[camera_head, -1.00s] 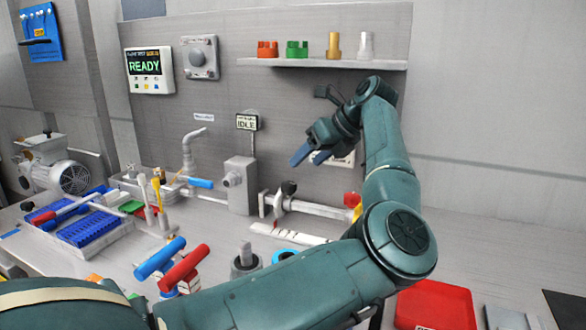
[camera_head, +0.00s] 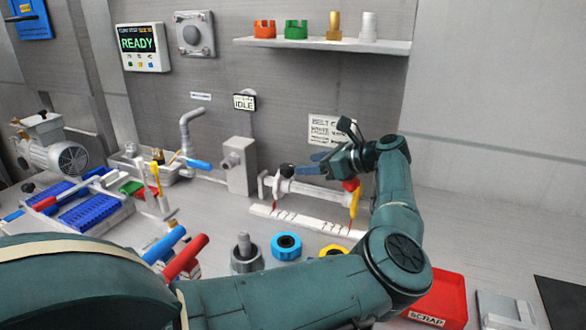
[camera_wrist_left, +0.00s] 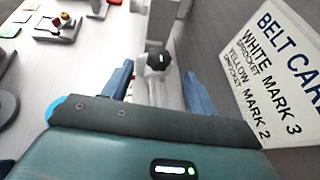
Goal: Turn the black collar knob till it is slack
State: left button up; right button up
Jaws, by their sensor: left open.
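The black collar knob (camera_head: 281,169) sits on top of the collar on the pale horizontal shaft (camera_head: 312,192) at the back of the bench. In the left wrist view the dark knob (camera_wrist_left: 158,61) shows between the two blue fingers, which stand apart on either side of it. My left gripper (camera_head: 304,163) is open, with its fingertips pointing left toward the knob in the head view. It also shows in the left wrist view (camera_wrist_left: 159,74). I cannot tell whether a finger touches the knob. My right gripper is not in view.
A red knob (camera_head: 350,185) and a yellow part (camera_head: 355,203) are at the shaft's right end. A grey block (camera_head: 240,168) stands at its left. A white marked strip (camera_head: 300,220) lies in front. A belt card (camera_head: 335,130) is on the wall behind.

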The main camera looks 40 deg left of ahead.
aim_at(291, 166)
pick_arm(q)
jog(key=shift+s+a+f, duration=0.1)
jog(key=shift+a+f, duration=0.3)
jog(key=shift+a, duration=0.05)
jog(key=x, duration=0.3)
jog(key=shift+a+b, duration=0.35)
jog(key=shift+b, duration=0.05)
jog(key=shift+x, duration=0.8)
